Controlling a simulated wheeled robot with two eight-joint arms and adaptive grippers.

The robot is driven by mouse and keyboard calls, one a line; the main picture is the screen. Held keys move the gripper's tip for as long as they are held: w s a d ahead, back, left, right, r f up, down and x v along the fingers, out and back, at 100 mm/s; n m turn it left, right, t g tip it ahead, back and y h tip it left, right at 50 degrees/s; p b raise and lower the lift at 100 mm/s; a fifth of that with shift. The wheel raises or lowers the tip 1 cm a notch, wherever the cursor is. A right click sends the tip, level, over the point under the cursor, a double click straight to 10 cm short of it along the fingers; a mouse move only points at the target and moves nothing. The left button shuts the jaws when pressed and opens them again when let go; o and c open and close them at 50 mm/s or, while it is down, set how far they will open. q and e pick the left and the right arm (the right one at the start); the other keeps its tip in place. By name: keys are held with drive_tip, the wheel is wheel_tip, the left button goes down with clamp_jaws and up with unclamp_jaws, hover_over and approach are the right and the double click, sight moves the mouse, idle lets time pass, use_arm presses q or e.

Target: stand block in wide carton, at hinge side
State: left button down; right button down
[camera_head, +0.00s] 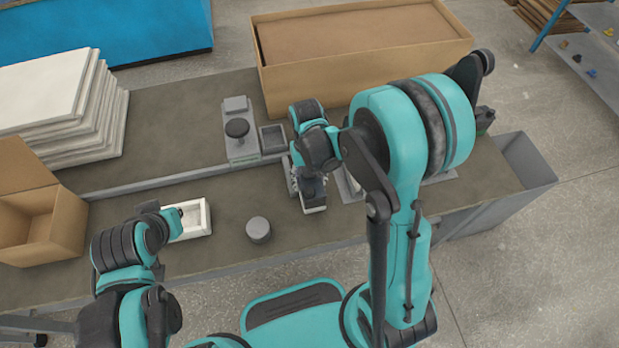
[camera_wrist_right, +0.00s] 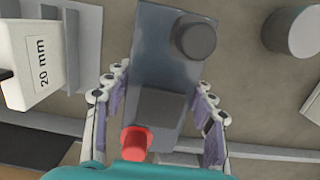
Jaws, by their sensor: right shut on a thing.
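My right gripper (camera_head: 306,186) is shut on a grey block (camera_wrist_right: 160,75), its fingers (camera_wrist_right: 160,105) along both sides. The block carries a dark round knob and a red cap in the right wrist view. In the head view the block (camera_head: 314,198) is mostly hidden by the gripper, over the middle of the bench. An open brown carton (camera_head: 65,235) with a raised flap stands at the far left. A longer brown carton (camera_head: 285,79) stands at the back. I cannot tell which is the wide carton. My left gripper (camera_head: 172,221) is beside a white tray; its fingers are unclear.
A white tray (camera_head: 206,219) and a grey cylinder (camera_head: 258,230) are on the front bench. A grey fixture with a black knob (camera_head: 237,128) stands behind. White boards (camera_head: 50,90) are stacked at left. A white block marked 20 mm (camera_wrist_right: 30,60) shows in the wrist view.

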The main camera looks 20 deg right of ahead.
drive_tip(key=shift+f, duration=0.15)
drive_tip(key=c, duration=0.6)
unclamp_jaws()
drive_tip(key=shift+o, duration=0.2)
